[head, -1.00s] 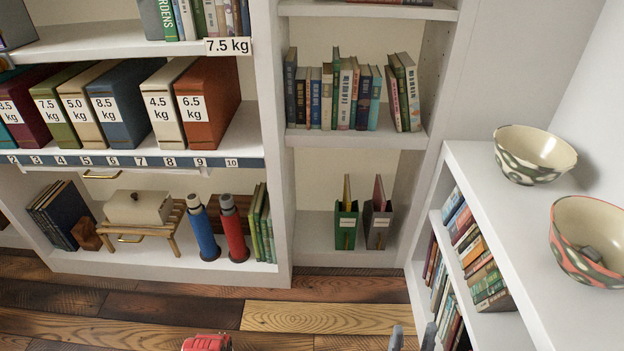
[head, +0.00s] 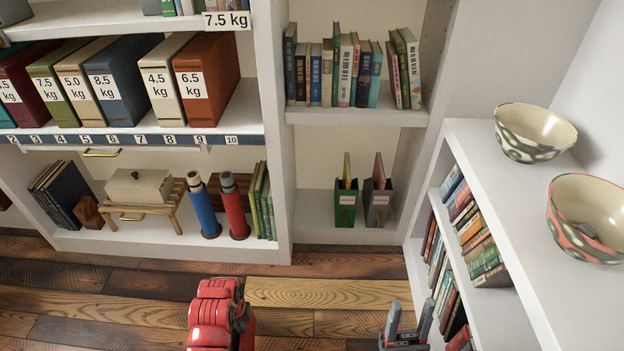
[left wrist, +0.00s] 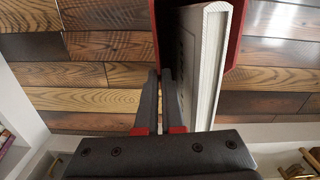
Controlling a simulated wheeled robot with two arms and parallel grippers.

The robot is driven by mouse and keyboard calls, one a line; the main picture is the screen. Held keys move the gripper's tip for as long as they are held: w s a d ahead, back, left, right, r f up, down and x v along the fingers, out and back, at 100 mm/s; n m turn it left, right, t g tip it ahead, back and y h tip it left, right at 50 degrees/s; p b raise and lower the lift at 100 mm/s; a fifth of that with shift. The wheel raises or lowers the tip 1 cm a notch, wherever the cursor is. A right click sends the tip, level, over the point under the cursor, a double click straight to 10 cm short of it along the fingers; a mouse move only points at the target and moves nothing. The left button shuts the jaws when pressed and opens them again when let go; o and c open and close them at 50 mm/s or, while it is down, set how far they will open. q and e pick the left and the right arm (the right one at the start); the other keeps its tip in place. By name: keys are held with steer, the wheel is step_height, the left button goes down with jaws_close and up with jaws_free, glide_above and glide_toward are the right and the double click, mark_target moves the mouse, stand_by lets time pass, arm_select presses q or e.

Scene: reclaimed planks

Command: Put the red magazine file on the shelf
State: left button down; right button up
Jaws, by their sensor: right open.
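The red magazine file (left wrist: 237,35) shows in the left wrist view with a white, thick-paged item (left wrist: 207,65) inside it. My left gripper (left wrist: 161,75) is closed on the file's left wall, one finger on each side. My right gripper (head: 405,325) is open and empty at the bottom.
Left of the middle bay, a numbered shelf (head: 235,125) holds large weight-labelled binders. Below it stand a blue flask (head: 202,207), a red flask (head: 234,207) and books. A low white bookcase (head: 490,190) with two bowls on top juts out at right. Plank floor lies in front.

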arm_select(q)
steer(key=w+d+r, duration=0.3)
steer(key=w+r, duration=0.5)
steer(key=w, duration=0.1)
steer(key=w+d+r, duration=0.3)
steer(key=w+r, duration=0.5)
steer(key=r, duration=0.1)
steer(key=w+r, duration=0.4)
steer(key=r, duration=0.8)
step_height(320, 180, up, 35)
steer(key=s+a+m+p, duration=0.1)
steer(key=s+a+p, duration=0.1)
steer(key=p, duration=2.3)
steer(key=shift+s+a+p, duration=0.35)
steer(key=shift+a, duration=0.05)
steer(key=shift+r, duration=0.1)
